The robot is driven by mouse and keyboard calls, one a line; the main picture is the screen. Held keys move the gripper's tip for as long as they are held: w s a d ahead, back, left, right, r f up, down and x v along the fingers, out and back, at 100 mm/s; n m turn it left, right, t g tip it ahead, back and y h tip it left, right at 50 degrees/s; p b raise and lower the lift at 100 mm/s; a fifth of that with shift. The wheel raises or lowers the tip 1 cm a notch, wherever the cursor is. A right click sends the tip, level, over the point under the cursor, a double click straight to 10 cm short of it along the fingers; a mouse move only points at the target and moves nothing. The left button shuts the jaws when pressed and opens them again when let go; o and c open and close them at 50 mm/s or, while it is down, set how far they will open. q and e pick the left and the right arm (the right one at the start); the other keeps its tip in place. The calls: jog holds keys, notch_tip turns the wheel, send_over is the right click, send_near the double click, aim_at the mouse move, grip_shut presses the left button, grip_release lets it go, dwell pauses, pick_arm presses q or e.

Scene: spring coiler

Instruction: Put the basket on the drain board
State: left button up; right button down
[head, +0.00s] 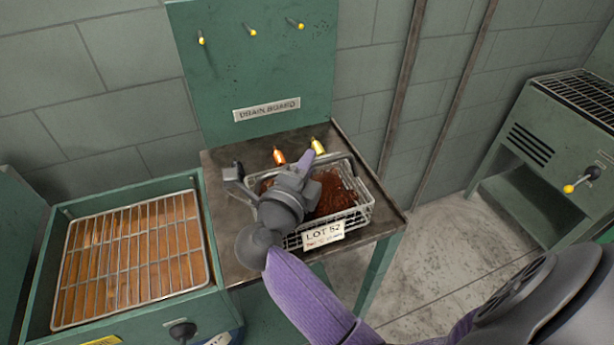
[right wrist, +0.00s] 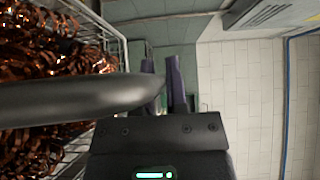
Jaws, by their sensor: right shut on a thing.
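The wire basket (head: 364,214) holds brown metal coils and bears a "LOT 52" tag (head: 323,235). It appears over the dark top of the drain board table (head: 240,270), below a green panel labelled "DRAIN BOARD" (head: 266,109). I cannot tell whether it rests fully on the top. My right gripper (head: 313,152) is over the basket, shut on its handle; the wrist hides part of the basket. In the right wrist view the thick grey handle (right wrist: 70,98) runs to the purple fingers (right wrist: 163,84), with the coils at left. My left gripper is not in view.
An orange-tipped bottle-like item (head: 279,156) and a yellow one (head: 317,146) stand behind the basket. A green bin with a wire rack (head: 135,255) is at left. Three yellow-tipped pegs stick out of the panel.

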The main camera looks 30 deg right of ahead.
jog(key=shift+f, duration=0.95)
jog(key=c, duration=0.7)
grip_release()
jog(key=shift+o, duration=0.2)
